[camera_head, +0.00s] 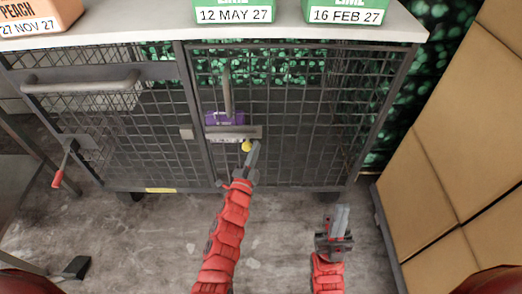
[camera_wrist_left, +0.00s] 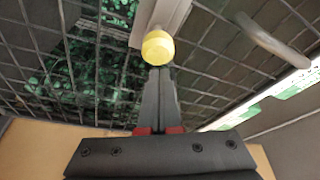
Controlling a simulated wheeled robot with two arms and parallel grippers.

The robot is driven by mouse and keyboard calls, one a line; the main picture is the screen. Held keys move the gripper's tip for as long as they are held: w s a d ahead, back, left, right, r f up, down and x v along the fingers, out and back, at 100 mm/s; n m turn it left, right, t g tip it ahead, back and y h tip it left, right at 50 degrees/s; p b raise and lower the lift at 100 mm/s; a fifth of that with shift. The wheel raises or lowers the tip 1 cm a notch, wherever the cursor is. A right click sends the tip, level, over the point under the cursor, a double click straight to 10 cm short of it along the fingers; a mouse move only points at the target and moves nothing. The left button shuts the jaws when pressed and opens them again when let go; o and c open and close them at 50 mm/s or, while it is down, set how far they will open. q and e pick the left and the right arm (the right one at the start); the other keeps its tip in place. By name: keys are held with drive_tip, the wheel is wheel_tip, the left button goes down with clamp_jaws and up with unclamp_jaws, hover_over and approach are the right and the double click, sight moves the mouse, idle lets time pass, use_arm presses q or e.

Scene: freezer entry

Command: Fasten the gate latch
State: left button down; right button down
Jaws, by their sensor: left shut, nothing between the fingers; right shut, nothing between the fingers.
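The mesh gate (camera_head: 300,120) stands in the cage under a grey top. Its latch is a grey horizontal bar (camera_head: 225,131) with a yellow knob (camera_head: 246,146) below its right part. A small grey plate (camera_head: 187,133) sits on the post left of the bar, with a gap between them. My left gripper (camera_head: 254,147) is shut and empty, its tips right beside the knob. In the left wrist view the knob (camera_wrist_left: 158,47) is just beyond the shut fingertips (camera_wrist_left: 160,70); I cannot tell whether they touch. My right gripper (camera_head: 341,209) is shut and empty, low and away from the gate.
Green boxes (camera_head: 234,8) and an orange box (camera_head: 38,14) stand on the grey top (camera_head: 130,24). A purple item (camera_head: 225,117) shows behind the mesh. A red-tipped lever (camera_head: 60,175) hangs at left. Cardboard boxes (camera_head: 460,90) stack at right. The floor (camera_head: 150,225) in front is mostly clear.

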use_arm(q)
drive_tip(key=shift+a+f, duration=0.2)
drive_tip(key=shift+a, duration=0.1)
drive_tip(key=a+p, duration=0.1)
drive_tip(key=a, duration=0.5)
drive_tip(key=shift+a, duration=0.3)
drive_tip(key=shift+d+r, duration=0.1)
drive_tip(key=shift+r, duration=0.05)
